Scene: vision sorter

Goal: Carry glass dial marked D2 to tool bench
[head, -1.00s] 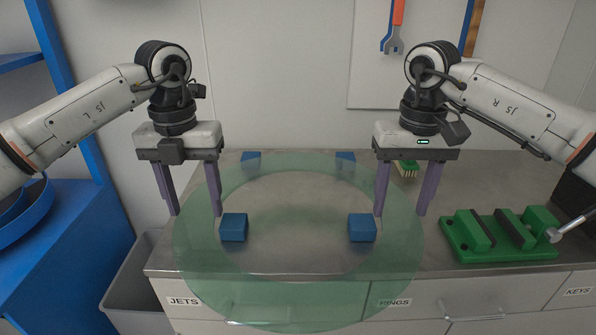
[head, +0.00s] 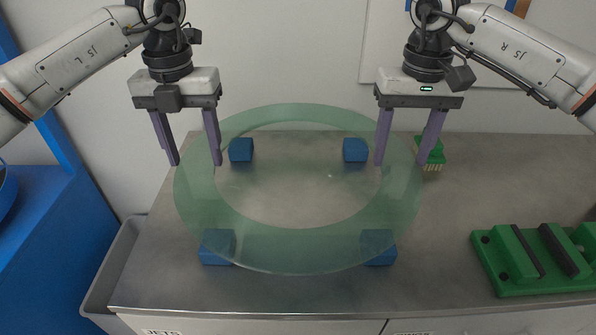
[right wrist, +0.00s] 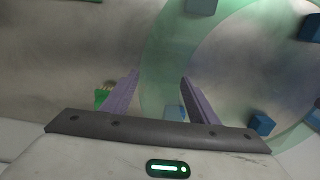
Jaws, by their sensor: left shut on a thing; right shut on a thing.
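The glass dial (head: 300,248) is a flat, see-through green ring with a wide hole. It hangs level over the tool bench (head: 150,285), a grey metal top. My left gripper (head: 195,163) is shut on the ring's left rim, and my right gripper (head: 401,163) is shut on its right rim. The right wrist view shows the green band (right wrist: 160,62) passing between the right fingers. No D2 mark can be read. Several blue blocks (head: 355,150) stand on the bench under the ring, some seen through the glass; I cannot tell the height of the gap.
A green vise (head: 515,270) stands at the bench's right. A green brush (head: 434,158) lies just behind the right gripper. A grey bin (head: 112,265) is by the bench's left edge, with a blue shelf unit (head: 45,240) beyond. The bench between ring and vise is clear.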

